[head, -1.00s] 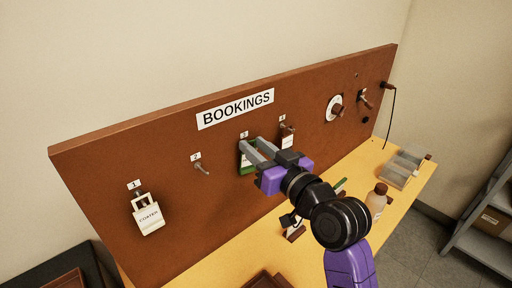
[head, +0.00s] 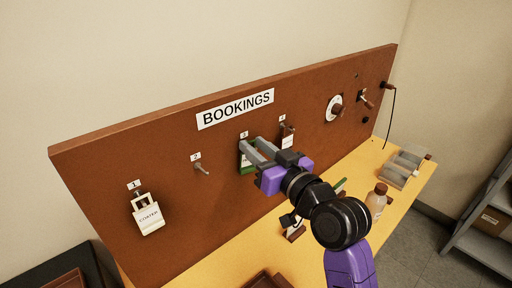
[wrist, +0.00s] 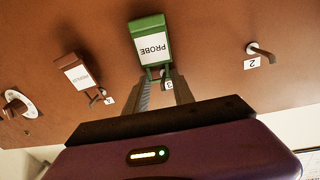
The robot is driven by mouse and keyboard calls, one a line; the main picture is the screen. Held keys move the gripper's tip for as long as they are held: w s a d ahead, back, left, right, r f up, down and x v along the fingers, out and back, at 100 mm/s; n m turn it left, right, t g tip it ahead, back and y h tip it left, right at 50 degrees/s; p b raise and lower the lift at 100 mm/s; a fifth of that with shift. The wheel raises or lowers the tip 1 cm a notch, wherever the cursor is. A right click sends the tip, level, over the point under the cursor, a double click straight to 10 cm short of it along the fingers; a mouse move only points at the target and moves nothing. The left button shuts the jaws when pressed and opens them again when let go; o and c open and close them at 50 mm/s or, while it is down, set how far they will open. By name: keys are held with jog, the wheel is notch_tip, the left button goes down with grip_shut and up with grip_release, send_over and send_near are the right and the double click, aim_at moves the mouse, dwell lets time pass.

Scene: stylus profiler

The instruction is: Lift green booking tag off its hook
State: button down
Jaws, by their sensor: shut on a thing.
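The green booking tag (head: 246,160) is at hook 3 on the brown board, partly hidden behind my fingers in the head view. In the wrist view the green tag (wrist: 151,42) shows upside down with a white label reading PROBE. My gripper (head: 252,148) reaches the board from the right and is shut on the tag's narrow top part. In the wrist view the fingers of my gripper (wrist: 160,82) meet at that top part, just by the number 3 label (wrist: 168,85). The hook itself is mostly hidden, so I cannot tell whether the tag still bears on it.
A white COATER tag (head: 148,217) hangs at hook 1. Hook 2 (head: 202,168) is bare. A brown tag (wrist: 82,73) with a white label hangs at hook 4, close beside my gripper. A bottle (head: 377,198) and a grey tray (head: 397,177) stand on the yellow table.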

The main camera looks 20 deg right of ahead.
jog(key=shift+s+r, duration=0.15)
jog(key=shift+r, duration=0.05)
jog(key=shift+s+a+r+p, duration=0.1)
jog(key=shift+s+r+p, duration=0.15)
jog(key=shift+p, duration=0.2)
jog(key=shift+s+a+r, duration=0.1)
jog(key=shift+s+r, duration=0.05)
jog(key=shift+s, duration=0.1)
jog(key=shift+s, duration=0.1)
dwell(0.3)
jog(key=s+d, duration=0.2)
jog(key=s, duration=0.5)
jog(key=shift+s+d, duration=0.25)
dwell(0.7)
